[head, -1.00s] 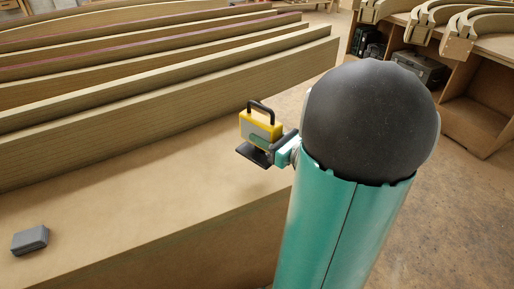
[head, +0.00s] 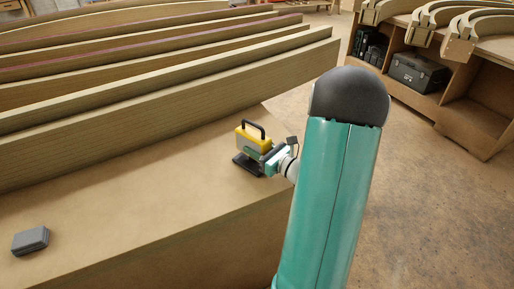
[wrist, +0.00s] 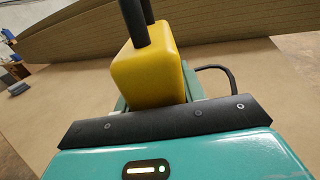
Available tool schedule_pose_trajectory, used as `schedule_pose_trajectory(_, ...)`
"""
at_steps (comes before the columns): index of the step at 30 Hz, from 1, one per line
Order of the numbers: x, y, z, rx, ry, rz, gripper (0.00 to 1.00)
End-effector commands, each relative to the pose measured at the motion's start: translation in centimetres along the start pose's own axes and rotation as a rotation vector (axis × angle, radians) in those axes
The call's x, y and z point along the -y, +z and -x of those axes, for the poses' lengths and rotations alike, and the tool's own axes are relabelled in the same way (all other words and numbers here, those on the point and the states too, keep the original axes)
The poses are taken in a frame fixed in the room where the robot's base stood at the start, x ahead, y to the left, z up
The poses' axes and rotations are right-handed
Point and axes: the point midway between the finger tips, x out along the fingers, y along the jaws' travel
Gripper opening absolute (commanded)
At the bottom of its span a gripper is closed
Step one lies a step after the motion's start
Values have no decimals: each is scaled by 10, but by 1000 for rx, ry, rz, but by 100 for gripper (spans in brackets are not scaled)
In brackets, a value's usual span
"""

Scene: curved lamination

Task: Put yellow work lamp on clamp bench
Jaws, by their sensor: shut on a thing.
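The yellow work lamp (head: 254,143) with a black top handle is upright at the right part of the bench in the head view. My gripper (head: 262,162) is shut on it, coming from the right. In the wrist view the lamp's yellow body (wrist: 150,75) stands just beyond my gripper (wrist: 155,108), with a dark cable curving to its right. The clamp bench (head: 130,215) is a broad brown top beneath the lamp. I cannot tell whether the lamp touches the bench top. The fingertips are mostly hidden.
A small grey box (head: 30,240) lies at the bench's front left. Long curved laminated beams (head: 150,95) stand along the back of the bench. A shelf unit with a dark toolbox (head: 418,72) stands at the far right. The bench middle is clear.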

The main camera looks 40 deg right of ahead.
Motion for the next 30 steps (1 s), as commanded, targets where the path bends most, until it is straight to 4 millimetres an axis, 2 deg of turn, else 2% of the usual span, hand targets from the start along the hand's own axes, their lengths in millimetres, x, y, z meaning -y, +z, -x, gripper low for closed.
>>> schedule_pose_trajectory(9,0,-2,0,3,0,0,0)
schedule_pose_trajectory(10,0,-2,0,0,0,0,46)
schedule_pose_trajectory(12,0,-2,0,0,0,0,60)
schedule_pose_trajectory(13,0,-2,0,1,0,0,62)
schedule_pose_trajectory(23,0,1,0,1,0,1,62)
schedule_pose_trajectory(26,1,1,10,0,-3,0,62)
schedule_pose_trajectory(30,1,1,35,0,-4,0,62)
